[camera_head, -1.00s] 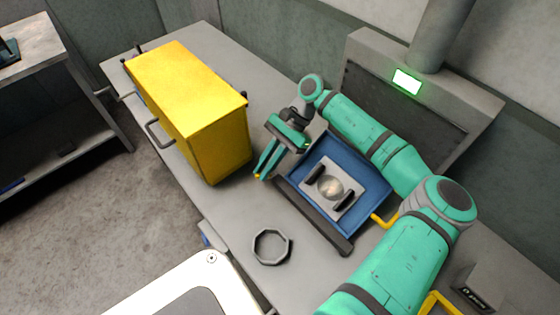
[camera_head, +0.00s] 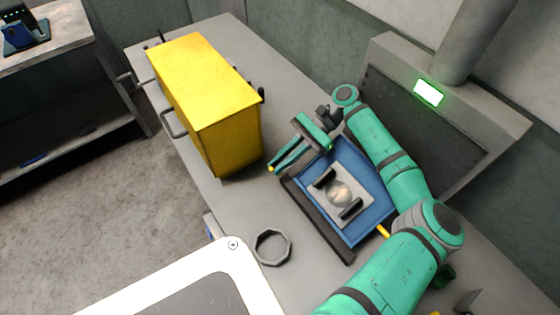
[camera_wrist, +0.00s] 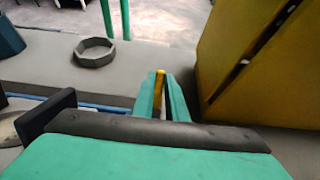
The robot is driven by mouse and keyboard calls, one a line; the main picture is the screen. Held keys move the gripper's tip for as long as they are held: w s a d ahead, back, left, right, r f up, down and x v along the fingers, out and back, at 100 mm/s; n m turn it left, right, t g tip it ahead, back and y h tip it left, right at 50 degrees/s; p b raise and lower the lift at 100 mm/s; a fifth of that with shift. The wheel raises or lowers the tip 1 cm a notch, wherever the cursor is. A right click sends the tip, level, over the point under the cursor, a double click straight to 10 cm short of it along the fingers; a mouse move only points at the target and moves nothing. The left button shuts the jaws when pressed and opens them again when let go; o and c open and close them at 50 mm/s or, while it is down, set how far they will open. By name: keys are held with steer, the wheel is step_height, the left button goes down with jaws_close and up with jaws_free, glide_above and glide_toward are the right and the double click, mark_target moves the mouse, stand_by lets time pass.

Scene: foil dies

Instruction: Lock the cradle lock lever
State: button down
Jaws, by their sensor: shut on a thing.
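The lever's base is hidden. In the tray lies a pale plate (camera_head: 352,180) with a round silver piece (camera_head: 340,194) between two black blocks. A dark bar (camera_head: 318,222) runs along the tray's front edge. Another yellow bar (camera_head: 383,231) shows at the tray's right, partly behind my arm.
A yellow box (camera_head: 235,140) with handles stands close left of my gripper. A grey octagonal ring (camera_head: 288,251) lies on the bench in front of the tray. A grey machine with a lit green-edged screen (camera_head: 429,93) stands behind. Bench near the ring is clear.

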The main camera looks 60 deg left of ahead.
steer(key=c, duration=1.8)
jaws_free()
steer(key=shift+o, duration=0.2)
steer(key=shift+r, duration=0.25)
step_height(320, 180, up, 2)
steer(key=shift+r, duration=0.25)
steer(key=s+d+r, duration=0.9)
steer(key=d+r, duration=0.1)
steer(key=shift+d, duration=0.35)
steer(key=shift+a+f, duration=0.1)
steer(key=shift+a, duration=0.05)
